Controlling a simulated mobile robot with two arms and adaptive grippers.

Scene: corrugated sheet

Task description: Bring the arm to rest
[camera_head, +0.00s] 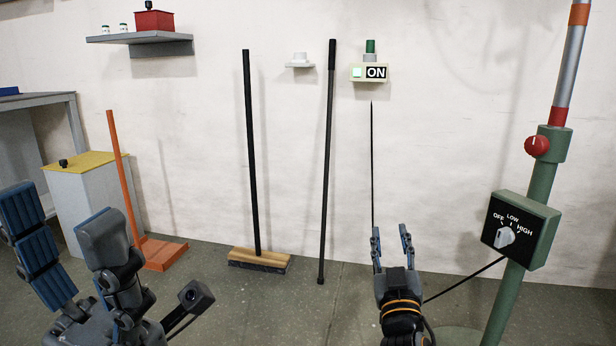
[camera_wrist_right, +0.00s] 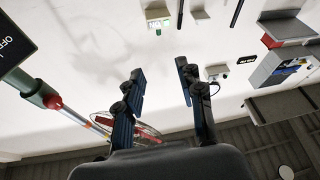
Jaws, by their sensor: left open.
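My left gripper (camera_head: 60,212) is in the lower left of the head view, with its broad blue-padded fingers spread apart and nothing between them. My right gripper (camera_head: 390,234) is in the lower middle right of the head view and points up toward the wall. Its two fingers are apart with a bare gap between them. In the right wrist view the same gripper (camera_wrist_right: 160,82) shows both dark fingers separated, with only white wall between them. Neither gripper touches anything that I can see.
A green stand with an OFF/LOW/HIGH dial box (camera_head: 520,230) is right of my right gripper. A broom (camera_head: 252,160), a dark pole (camera_head: 327,160) and an orange dustpan (camera_head: 163,252) stand along the wall. A lit ON switch box (camera_head: 357,73) is above. A grey cabinet (camera_head: 85,205) stands left.

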